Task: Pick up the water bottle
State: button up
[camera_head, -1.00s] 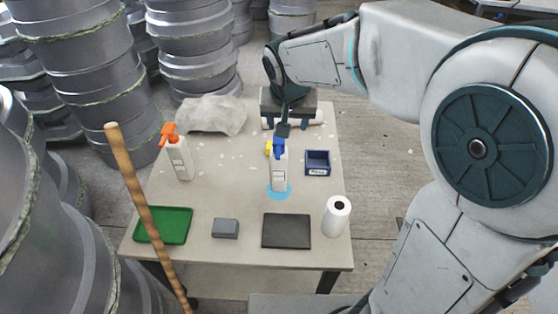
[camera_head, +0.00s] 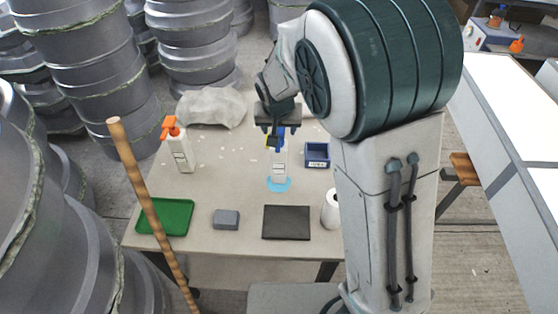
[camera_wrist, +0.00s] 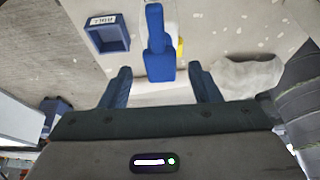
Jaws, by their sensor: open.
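A similar white bottle with an orange head (camera_head: 180,152) stands to the left. My gripper (camera_head: 276,133) is at the blue head of the middle bottle, partly hiding it. In the wrist view, my gripper (camera_wrist: 159,66) is open. The blue head (camera_wrist: 157,58) lies between the two spread fingers, with a gap on each side; I cannot tell the depth.
A small blue bin (camera_head: 317,155) sits right of the bottle. A black mat (camera_head: 286,222), a grey block (camera_head: 226,219), a green tray (camera_head: 165,216) and a paper roll (camera_head: 330,210) lie nearer. A grey cloth-like lump (camera_head: 211,107) is behind. A wooden pole (camera_head: 150,207) rises at left.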

aim_at(279, 130)
jog(key=shift+p+x, duration=0.3)
jog(key=shift+x, duration=1.65)
jog(key=shift+w, duration=0.1)
jog(key=shift+a, duration=0.1)
grip_shut()
jog(key=shift+r, duration=0.1)
jog(key=shift+r, duration=0.1)
